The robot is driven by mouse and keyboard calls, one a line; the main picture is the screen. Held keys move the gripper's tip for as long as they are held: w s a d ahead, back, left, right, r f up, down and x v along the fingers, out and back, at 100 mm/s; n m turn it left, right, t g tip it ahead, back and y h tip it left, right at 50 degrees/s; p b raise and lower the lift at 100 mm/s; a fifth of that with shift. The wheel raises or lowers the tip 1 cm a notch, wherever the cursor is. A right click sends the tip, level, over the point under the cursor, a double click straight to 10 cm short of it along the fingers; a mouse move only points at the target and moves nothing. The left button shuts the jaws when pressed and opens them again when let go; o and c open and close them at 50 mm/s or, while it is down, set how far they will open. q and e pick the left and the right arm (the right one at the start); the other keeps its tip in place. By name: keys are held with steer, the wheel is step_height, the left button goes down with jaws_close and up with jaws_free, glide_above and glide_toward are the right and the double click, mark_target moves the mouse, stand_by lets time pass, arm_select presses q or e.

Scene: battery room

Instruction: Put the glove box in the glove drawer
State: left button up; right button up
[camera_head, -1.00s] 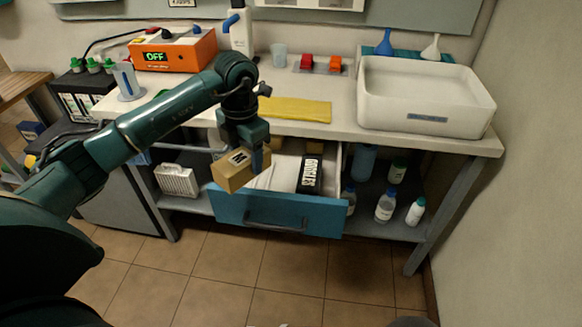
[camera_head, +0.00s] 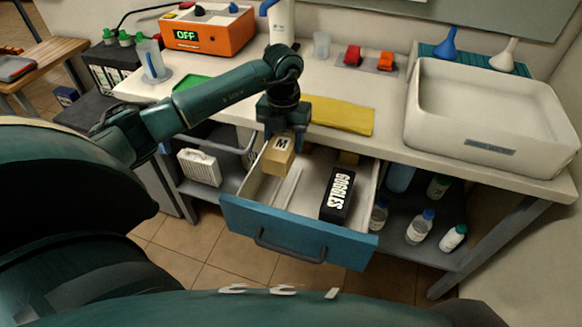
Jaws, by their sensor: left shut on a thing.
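The glove box (camera_head: 278,157), a small tan carton marked M, is held by my left gripper (camera_head: 285,135), which is shut on it. The box is over the left rear part of the open blue-fronted drawer (camera_head: 300,232). I cannot tell whether it touches the drawer floor. A black box marked GOGGLES (camera_head: 338,195) lies in the right part of the drawer, apart from the glove box. A thin white item lies in the drawer's left part. My right gripper is not in view.
The bench top above holds a yellow cloth (camera_head: 338,115), an orange device reading OFF (camera_head: 207,32) and a white basin (camera_head: 490,110). Bottles (camera_head: 420,226) stand on the lower shelf right of the drawer. The drawer's front middle is free.

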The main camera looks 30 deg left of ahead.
arm_select(q)
step_height(320, 180, down, 11)
steer(key=shift+r, duration=0.15)
stand_by(0.4)
steer(key=shift+f+b, duration=0.4)
steer(key=shift+f, duration=0.15)
steer(key=o, duration=1)
steer(key=shift+o, duration=0.2)
steer(key=shift+r, duration=0.1)
